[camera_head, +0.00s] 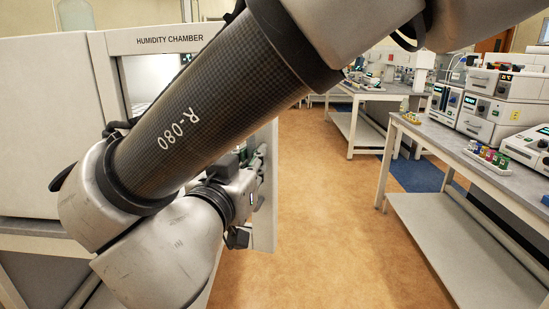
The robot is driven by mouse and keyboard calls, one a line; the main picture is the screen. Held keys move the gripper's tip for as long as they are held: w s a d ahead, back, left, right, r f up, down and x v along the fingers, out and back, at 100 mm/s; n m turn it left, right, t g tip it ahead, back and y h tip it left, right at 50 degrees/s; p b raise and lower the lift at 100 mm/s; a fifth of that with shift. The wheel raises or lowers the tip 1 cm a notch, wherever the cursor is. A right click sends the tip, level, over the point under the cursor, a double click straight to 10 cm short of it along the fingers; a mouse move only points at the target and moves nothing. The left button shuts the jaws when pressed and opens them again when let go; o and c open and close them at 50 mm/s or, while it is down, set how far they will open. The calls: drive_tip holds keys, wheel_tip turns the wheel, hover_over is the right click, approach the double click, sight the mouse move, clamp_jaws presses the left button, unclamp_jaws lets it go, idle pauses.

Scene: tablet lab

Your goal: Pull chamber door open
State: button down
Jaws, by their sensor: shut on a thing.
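The humidity chamber (170,40) stands at the left, named by the label on its front. Its lit opening shows behind my arm. The chamber door (265,225) is a pale panel standing out from the chamber front, seen at a steep angle, so it is at least partly open. My gripper (259,166) is at the door, shut on what seems to be its handle. The handle itself is hidden by the gripper, and my arm covers much of the opening and the door.
A bench (475,178) with instruments and a rack of coloured vials (486,155) runs along the right. Another bench (360,93) stands farther back. The tan floor (325,215) between the door and the right bench is clear.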

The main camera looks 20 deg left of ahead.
drive_tip(key=shift+s+r, duration=0.1)
drive_tip(key=shift+s, duration=0.1)
drive_tip(key=c, duration=1.5)
unclamp_jaws()
drive_tip(key=shift+o, duration=0.2)
drive_tip(key=shift+s, duration=0.1)
drive_tip(key=s, duration=1.1)
drive_tip(key=shift+s, duration=0.4)
